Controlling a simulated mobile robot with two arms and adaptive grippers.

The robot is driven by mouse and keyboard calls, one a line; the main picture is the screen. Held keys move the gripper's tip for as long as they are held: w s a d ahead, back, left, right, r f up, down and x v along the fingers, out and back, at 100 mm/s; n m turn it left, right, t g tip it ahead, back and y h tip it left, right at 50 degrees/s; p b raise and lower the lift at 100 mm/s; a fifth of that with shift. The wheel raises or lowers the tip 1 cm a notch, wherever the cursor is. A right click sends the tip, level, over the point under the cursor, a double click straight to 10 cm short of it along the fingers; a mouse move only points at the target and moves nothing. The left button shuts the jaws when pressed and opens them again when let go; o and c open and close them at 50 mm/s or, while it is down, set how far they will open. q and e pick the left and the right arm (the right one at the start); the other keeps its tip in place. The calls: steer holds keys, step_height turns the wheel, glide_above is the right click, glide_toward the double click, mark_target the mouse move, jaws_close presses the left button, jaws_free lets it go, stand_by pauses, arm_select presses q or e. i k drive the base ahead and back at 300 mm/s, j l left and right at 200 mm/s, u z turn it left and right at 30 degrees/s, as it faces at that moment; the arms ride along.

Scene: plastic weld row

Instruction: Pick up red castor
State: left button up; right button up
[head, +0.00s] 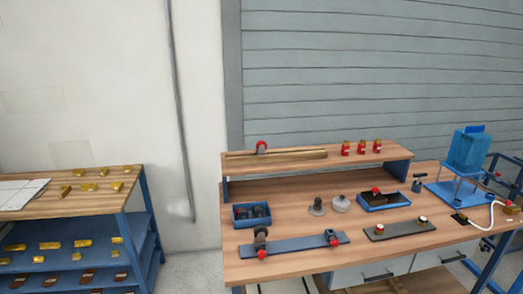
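Several red parts could be the red castor; they are too small to tell apart for sure. A red round part (261,146) stands at the left of the raised shelf, by a wooden strip. Two red-and-grey wheel-like parts, a left one (262,253) and a right one (333,241), sit at the ends of a blue plate (297,245) on the bench. A red-topped part (375,189) is in a dark blue tray (399,200). Neither of my grippers is in view.
The wooden workbench (290,267) carries a blue bin (236,222), a dark plate (399,231) and a blue machine (468,150). Three red-and-gold parts stand on the raised shelf (400,153). A blue-framed rack (146,240) with yellow parts stands left.

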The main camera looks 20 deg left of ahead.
mark_target(262, 146)
steer(key=z, duration=0.35)
steer(key=i+j+z, duration=0.15)
steer(key=j+z, duration=0.2)
steer(key=j, duration=0.25)
steer(key=j+z, duration=0.35)
steer(key=j, duration=0.2)
